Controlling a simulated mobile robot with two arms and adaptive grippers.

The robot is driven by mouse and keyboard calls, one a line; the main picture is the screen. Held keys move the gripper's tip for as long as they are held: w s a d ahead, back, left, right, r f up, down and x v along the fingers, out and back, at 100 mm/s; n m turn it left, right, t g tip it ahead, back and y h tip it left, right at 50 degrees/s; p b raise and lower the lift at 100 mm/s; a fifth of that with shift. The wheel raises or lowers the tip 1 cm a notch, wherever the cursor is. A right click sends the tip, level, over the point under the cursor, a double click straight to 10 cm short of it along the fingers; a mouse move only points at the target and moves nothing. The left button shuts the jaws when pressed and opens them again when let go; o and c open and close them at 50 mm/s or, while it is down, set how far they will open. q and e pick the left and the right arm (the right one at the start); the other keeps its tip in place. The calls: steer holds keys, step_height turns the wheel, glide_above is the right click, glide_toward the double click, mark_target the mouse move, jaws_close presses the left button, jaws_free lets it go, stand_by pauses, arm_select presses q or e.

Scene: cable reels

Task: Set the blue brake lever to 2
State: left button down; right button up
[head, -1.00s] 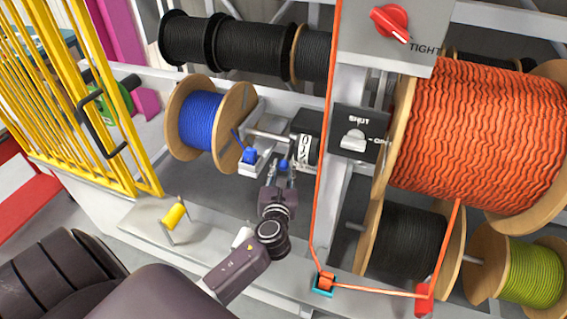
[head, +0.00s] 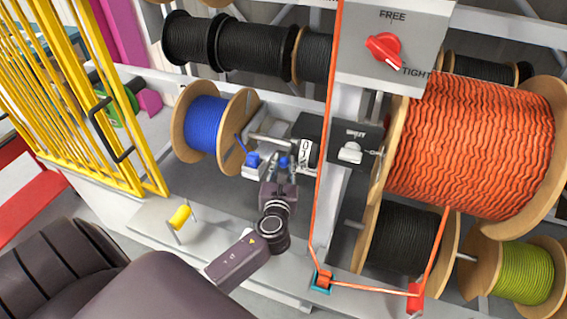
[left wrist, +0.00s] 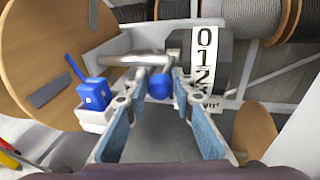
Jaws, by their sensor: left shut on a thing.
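The blue brake lever's round knob (left wrist: 158,86) is between the fingertips of my left gripper (left wrist: 158,92) in the left wrist view. The gripper is shut on it. In the head view my left gripper (head: 280,168) reaches up to the lever below a metal bar, and the fingers partly hide the knob (head: 283,160). Just right of the lever is a white scale (left wrist: 205,60) with 0, 1 and 2 from top to bottom. The knob is level with about the 2 or slightly below it; the exact setting is unclear. My right gripper is out of view.
A blue block (left wrist: 93,95) with a thin blue rod stands just left of the lever. The blue cable reel (head: 204,124) is further left. A taut orange cable (head: 323,190) and a post with a switch box (head: 352,146) stand close on the right.

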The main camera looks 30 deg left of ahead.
arm_select(q)
steer(key=shift+w+r, duration=0.15)
steer(key=shift+r, duration=0.35)
steer(key=c, duration=2)
jaws_free()
steer(key=shift+c, duration=0.2)
steer(key=o, duration=0.4)
steer(key=shift+f, duration=0.3)
steer(key=shift+s+d, duration=0.15)
steer(key=shift+s, duration=0.15)
steer(key=v, duration=1.1)
steer(key=shift+s+d, duration=0.1)
steer(key=shift+s, duration=0.1)
